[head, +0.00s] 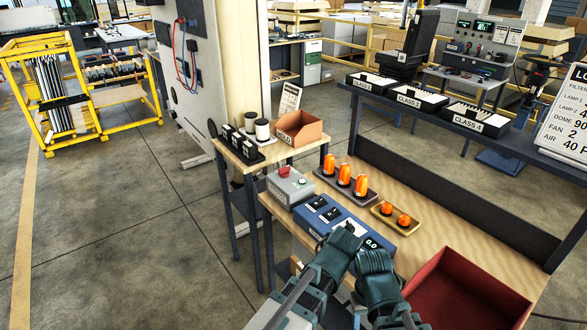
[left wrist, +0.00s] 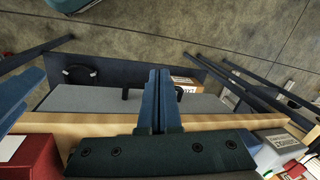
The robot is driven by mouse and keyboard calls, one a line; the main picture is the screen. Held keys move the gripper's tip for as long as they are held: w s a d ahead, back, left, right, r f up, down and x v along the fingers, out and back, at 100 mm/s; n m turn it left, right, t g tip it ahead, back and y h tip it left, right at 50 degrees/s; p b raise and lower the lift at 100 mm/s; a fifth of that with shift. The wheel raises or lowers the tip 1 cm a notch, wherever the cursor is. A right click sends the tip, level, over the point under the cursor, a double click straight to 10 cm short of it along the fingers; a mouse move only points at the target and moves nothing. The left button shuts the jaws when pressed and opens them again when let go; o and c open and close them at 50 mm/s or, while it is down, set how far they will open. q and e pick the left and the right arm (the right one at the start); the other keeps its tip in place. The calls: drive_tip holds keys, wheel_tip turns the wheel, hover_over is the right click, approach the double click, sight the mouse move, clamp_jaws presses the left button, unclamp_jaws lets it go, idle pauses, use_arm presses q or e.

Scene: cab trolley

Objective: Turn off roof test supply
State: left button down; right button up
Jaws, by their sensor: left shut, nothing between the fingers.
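A blue supply box (head: 310,222) stands near the front edge of the wooden bench, with black switches (head: 331,213), a dark knob on a white dial and a display that seems to read 0.0. My left gripper (head: 346,238) is at the box's front right, near the dial, and partly covers it; I cannot tell if it touches. Its blue fingers are shut and empty in the left wrist view (left wrist: 160,80). My right gripper (head: 374,258) is just to its right, near the display end; its fingertips are hidden.
A grey box with a red switch (head: 290,187) stands left of the supply. Orange lamps (head: 344,176) stand behind it, and two more sit on a small tray (head: 390,227). A red tray (head: 462,290) lies at right. Bare bench shows between them.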

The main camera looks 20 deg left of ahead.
sight(288, 169)
use_arm(q)
drive_tip(key=w+a+r+t+y, duration=0.1)
drive_tip(key=w, duration=0.4)
drive_tip(key=w+a+r+t+y, duration=0.1)
drive_tip(key=w+r, duration=0.1)
drive_tip(key=w, duration=0.4)
drive_tip(key=w+a+r+m+y+p, duration=0.1)
drive_tip(key=w, duration=0.5)
drive_tip(key=shift+w+a+r+t, duration=0.1)
drive_tip(key=shift+a+r+t, duration=0.15)
drive_tip(key=shift+r+t, duration=0.15)
drive_tip(key=w+a+r+m+t+y, duration=0.1)
drive_tip(key=w+r, duration=0.3)
drive_tip(key=w, duration=0.4)
drive_tip(key=w+a+r+m+t+y+p, duration=0.1)
drive_tip(key=w+a+r+t+y, duration=0.1)
drive_tip(key=w, duration=0.7)
wheel_tip(288, 169, up, 3)
drive_tip(key=shift+a+f+m+t+y, duration=0.25)
drive_tip(key=shift+a+t+y, duration=0.2)
drive_tip(key=shift+a, duration=0.4)
